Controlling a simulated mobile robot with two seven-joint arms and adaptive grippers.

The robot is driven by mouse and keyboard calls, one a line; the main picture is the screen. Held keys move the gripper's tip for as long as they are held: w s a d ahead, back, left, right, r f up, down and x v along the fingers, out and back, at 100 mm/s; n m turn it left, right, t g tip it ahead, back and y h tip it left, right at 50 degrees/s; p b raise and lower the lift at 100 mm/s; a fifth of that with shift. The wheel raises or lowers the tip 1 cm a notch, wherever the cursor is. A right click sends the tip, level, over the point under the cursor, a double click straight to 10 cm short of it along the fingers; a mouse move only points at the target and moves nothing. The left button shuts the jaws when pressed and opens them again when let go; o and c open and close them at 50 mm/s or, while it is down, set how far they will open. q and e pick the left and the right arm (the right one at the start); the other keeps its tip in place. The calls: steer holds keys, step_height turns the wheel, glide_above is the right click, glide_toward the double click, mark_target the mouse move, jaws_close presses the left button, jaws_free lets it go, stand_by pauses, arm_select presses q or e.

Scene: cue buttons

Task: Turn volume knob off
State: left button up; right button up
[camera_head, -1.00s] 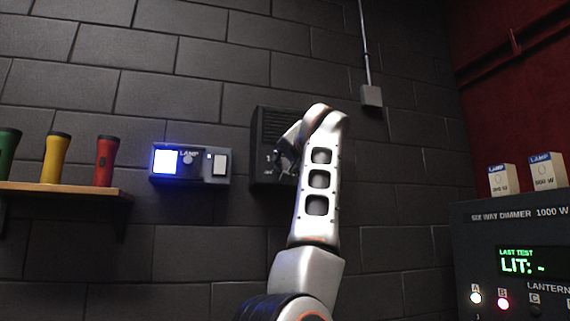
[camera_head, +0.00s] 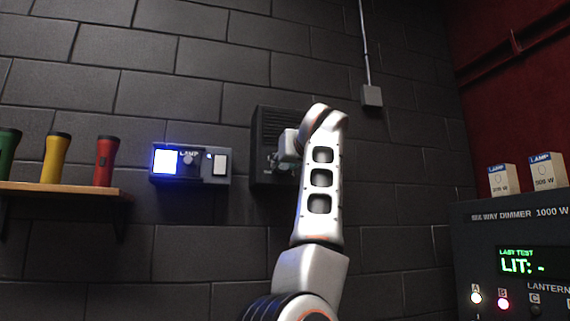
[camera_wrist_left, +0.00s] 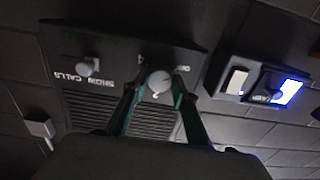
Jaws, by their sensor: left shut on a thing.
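A dark speaker box (camera_head: 262,128) with a slotted grille is fixed to the brick wall. It also shows upside down in the left wrist view (camera_wrist_left: 75,45), with a round pale knob (camera_wrist_left: 158,80) beside partly hidden lettering that seems to read OFF. My left gripper (camera_wrist_left: 157,90) has a finger on each side of this knob and is shut on it. In the head view my left gripper (camera_head: 278,160) is at the lower front of the box, and the wrist and arm hide part of the box. My right gripper is not in view.
A second knob (camera_wrist_left: 87,67) sits by the SHOW CALLS lettering. A LAMP panel (camera_head: 190,166) with a lit square is left of the box. A shelf (camera_head: 60,189) holds green, yellow and red torches. A dimmer unit (camera_head: 470,240) with lamp boxes stands right.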

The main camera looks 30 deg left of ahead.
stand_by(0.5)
arm_select(q)
steer(key=o, duration=1.1)
